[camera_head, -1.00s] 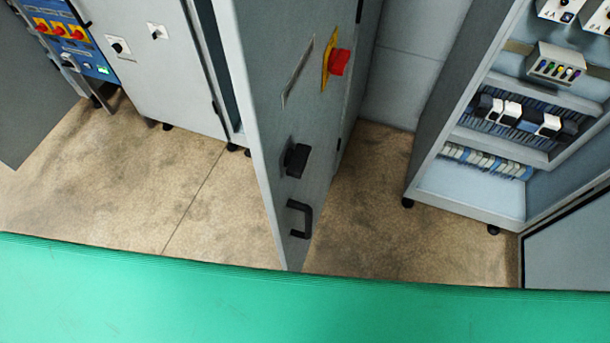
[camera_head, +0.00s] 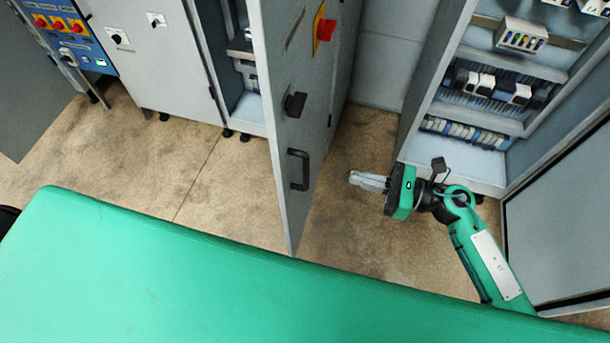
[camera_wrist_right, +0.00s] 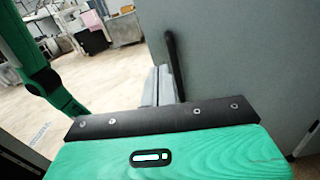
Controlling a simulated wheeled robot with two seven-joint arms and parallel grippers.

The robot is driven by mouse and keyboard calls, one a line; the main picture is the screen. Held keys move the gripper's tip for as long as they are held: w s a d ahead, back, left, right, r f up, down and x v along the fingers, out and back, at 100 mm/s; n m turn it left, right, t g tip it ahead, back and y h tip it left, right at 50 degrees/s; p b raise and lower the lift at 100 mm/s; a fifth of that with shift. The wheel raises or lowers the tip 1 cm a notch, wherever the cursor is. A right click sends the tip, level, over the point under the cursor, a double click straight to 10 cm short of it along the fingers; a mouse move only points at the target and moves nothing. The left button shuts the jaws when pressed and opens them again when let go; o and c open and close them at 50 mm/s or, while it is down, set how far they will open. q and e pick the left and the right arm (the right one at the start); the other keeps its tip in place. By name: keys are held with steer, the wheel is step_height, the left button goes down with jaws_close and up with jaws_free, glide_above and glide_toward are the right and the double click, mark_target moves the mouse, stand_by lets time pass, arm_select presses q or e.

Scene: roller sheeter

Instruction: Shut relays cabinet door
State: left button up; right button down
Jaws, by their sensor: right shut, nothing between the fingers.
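A grey cabinet door (camera_head: 290,150) stands open and edge-on in the middle of the head view. It has a black bar handle (camera_head: 299,170) and a black latch (camera_head: 295,104) above it. My right gripper (camera_head: 355,179) is shut and empty, pointing left toward the door, with a gap to the handle in the head view. In the right wrist view, the shut fingers (camera_wrist_right: 160,85) are beside a black bar (camera_wrist_right: 174,65) on a grey panel (camera_wrist_right: 240,60); contact cannot be told. My left gripper is not in view. Which cabinet is the relays cabinet is not labelled legibly.
An open cabinet (camera_head: 450,150) with rows of electrical modules stands at the right, its grey door panel (camera_head: 560,220) swung open. A red rotary switch (camera_head: 324,29) is by the middle door. A blue panel (camera_head: 62,35) is at far left. Floor is clear at left.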

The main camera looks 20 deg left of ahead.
steer(key=s+n, duration=0.1)
steer(key=p, duration=0.6)
glide_toward(283, 164)
steer(key=shift+g, duration=0.3)
steer(key=a, duration=0.6)
steer(key=shift+w+r, duration=0.15)
steer(key=shift+r, duration=0.25)
steer(key=shift+a+f, duration=0.15)
steer(key=shift+a, duration=0.3)
